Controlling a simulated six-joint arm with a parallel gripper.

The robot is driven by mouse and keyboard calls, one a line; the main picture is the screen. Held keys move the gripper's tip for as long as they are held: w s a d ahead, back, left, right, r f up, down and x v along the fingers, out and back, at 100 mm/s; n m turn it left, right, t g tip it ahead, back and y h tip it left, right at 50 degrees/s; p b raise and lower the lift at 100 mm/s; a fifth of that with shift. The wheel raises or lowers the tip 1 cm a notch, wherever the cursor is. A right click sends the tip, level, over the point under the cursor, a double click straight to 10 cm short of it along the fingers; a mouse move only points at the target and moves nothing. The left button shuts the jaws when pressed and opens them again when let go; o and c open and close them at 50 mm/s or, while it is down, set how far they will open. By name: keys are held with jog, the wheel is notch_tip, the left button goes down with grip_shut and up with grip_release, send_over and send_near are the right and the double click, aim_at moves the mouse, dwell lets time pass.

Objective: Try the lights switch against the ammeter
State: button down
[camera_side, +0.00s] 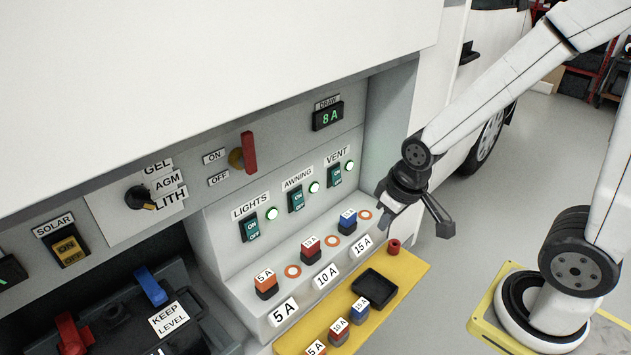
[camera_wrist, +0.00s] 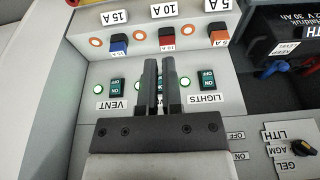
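The LIGHTS switch (camera_side: 250,229) is a green ON/OFF rocker on the grey panel, with its lamp (camera_side: 271,213) lit green. It shows in the wrist view (camera_wrist: 207,80) to the right of my fingers. The ammeter (camera_side: 328,116), labelled DRAW, reads 8 A. My gripper (camera_side: 387,218) is out in front of the panel, to the right of the VENT switch in the side view, touching no switch. In the wrist view its two fingers (camera_wrist: 160,72) are close together, with a narrow gap and nothing seen held. They partly hide the AWNING switch.
The AWNING switch (camera_side: 296,199) and VENT switch (camera_side: 335,176) have lit green lamps. Below are 5 A, 10 A and 15 A fuses (camera_side: 265,283). A yellow tray (camera_side: 405,280) holds more fuses. A red lever (camera_side: 249,153) sticks out by ON/OFF labels.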

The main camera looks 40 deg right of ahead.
aim_at(254, 236)
jog(key=w+a+f+t, duration=1.1)
jog(key=a+f+t, duration=0.1)
jog(key=t, duration=0.1)
jog(key=shift+f, duration=0.3)
dwell(0.8)
jog(key=shift+a, duration=0.1)
jog(key=shift+w, duration=0.25)
jog(key=shift+w+f, duration=0.4)
jog(key=shift+w, duration=1.85)
jog(key=shift+w+f, duration=0.45)
jog(key=shift+w, duration=1.75)
jog(key=shift+w+f, duration=0.4)
jog(key=shift+w, duration=1.85)
